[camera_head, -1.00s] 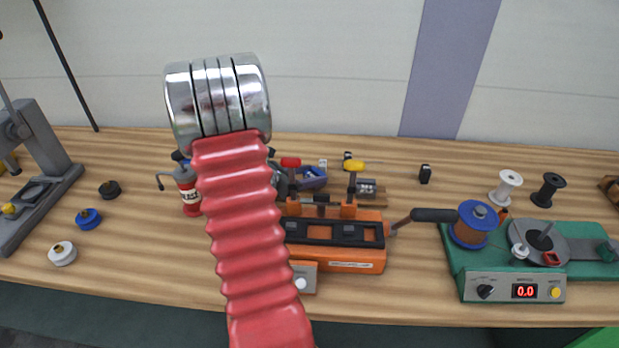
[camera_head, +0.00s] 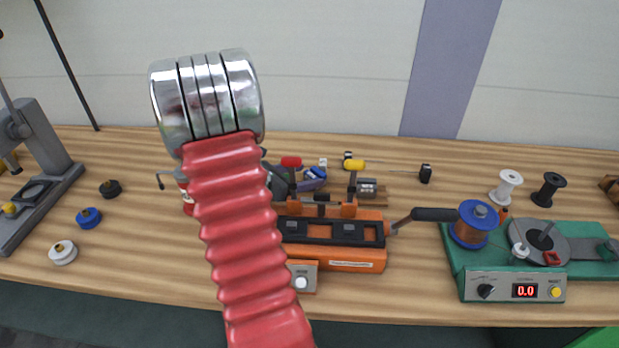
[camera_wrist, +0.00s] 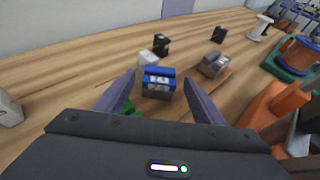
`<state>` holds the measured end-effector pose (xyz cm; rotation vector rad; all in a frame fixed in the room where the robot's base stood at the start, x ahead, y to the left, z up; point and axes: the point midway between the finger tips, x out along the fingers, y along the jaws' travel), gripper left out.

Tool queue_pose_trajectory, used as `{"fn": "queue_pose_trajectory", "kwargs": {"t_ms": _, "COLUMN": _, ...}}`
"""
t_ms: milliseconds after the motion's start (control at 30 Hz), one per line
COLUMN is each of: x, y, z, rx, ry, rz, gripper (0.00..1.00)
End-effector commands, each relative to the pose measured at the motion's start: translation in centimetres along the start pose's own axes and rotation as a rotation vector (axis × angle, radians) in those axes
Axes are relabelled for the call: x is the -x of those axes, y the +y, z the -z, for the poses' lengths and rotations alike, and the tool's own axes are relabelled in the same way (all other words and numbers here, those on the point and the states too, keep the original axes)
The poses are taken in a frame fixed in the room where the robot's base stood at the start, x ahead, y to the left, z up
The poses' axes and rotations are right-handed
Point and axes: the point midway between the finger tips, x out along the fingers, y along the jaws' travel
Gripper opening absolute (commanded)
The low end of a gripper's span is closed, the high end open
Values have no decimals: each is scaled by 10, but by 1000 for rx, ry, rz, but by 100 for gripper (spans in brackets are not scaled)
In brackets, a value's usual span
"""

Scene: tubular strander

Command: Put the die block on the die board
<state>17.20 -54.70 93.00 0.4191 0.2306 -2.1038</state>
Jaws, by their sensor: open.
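A blue block (camera_wrist: 158,84) with silvery faces sits between the finger tips in the wrist view; I take it as the die block. It shows partly in the head view (camera_head: 315,178). My gripper (camera_wrist: 160,76) is open, its two fingers on either side of the block, with no clear contact. In the head view the red arm cover hides much of the gripper. A grey block (camera_wrist: 213,63) stands on a small wooden board to the right of the blue block, also in the head view (camera_head: 367,187). I cannot tell for certain which piece is the die board.
A white piece (camera_wrist: 148,60) and a black block (camera_wrist: 161,45) stand just behind the blue block. Another black block (camera_head: 425,173) stands farther right. The orange machine (camera_head: 340,255) is in front, the green winder (camera_head: 500,262) at right.

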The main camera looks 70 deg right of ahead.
Motion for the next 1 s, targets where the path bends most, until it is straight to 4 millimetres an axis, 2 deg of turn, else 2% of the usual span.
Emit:
{"fn": "queue_pose_trajectory", "kwargs": {"t_ms": 200, "x": 38, "y": 1, "z": 0, "rx": 0, "ry": -1, "rz": -5, "gripper": 62}}
{"fn": "queue_pose_trajectory", "kwargs": {"t_ms": 500, "x": 80, "y": 1, "z": 0, "rx": 1, "ry": -2, "rz": -3, "gripper": 62}}
{"fn": "queue_pose_trajectory", "kwargs": {"t_ms": 700, "x": 92, "y": 0, "z": 0, "rx": 0, "ry": -1, "rz": -1, "gripper": 62}}
{"fn": "queue_pose_trajectory", "kwargs": {"t_ms": 1000, "x": 92, "y": 0, "z": 0, "rx": 1, "ry": -1, "rz": -1, "gripper": 62}}
